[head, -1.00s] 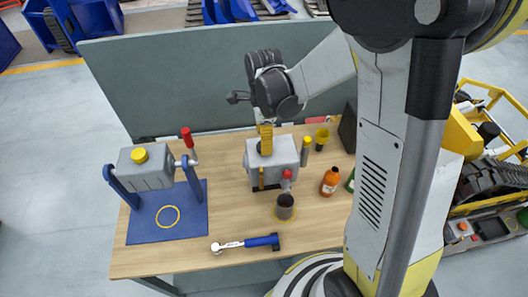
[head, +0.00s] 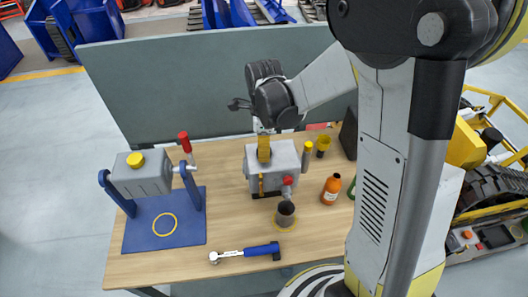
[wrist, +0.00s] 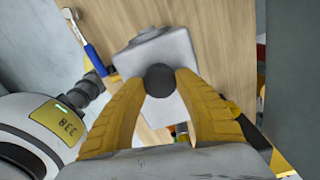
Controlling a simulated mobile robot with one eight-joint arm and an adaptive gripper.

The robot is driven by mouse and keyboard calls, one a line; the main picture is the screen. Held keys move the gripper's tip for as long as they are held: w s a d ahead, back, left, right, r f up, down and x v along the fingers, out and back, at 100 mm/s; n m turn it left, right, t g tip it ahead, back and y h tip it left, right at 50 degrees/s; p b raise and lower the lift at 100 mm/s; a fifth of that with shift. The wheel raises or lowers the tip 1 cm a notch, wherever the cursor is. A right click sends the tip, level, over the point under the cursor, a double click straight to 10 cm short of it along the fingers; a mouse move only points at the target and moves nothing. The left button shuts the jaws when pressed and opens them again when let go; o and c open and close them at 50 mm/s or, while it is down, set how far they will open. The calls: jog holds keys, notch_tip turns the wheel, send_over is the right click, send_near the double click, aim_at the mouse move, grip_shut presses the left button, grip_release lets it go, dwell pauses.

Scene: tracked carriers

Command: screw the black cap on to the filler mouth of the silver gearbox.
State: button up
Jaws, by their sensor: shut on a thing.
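The silver gearbox (head: 286,178) stands upright on the bench, directly below my gripper (head: 263,155). In the wrist view, my yellow fingers are shut on the round black cap (wrist: 160,80), one on each side. The gearbox top (wrist: 172,52) shows just beyond and around the cap. The cap is at the top of the gearbox, where the filler mouth would be. The mouth itself is hidden under the cap and fingers. I cannot tell whether the cap touches the mouth or is threaded on.
Left is a grey gearbox with a yellow cap (head: 136,160) on a blue stand (head: 190,226). A blue-handled ratchet (head: 245,252) lies at the front. A panel (head: 200,90) stands behind.

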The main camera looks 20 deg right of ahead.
jog(key=m+b, duration=0.1)
jog(key=m, duration=0.5)
jog(key=shift+f+m, duration=0.15)
jog(key=shift+m, duration=0.75)
jog(key=m+b, duration=0.1)
jog(key=m, duration=0.3)
jog(key=shift+b, duration=0.3)
jog(key=shift+m, duration=0.3)
jog(key=shift+c, duration=0.4)
jog(key=o, duration=1.2)
jog(key=shift+c, duration=0.2)
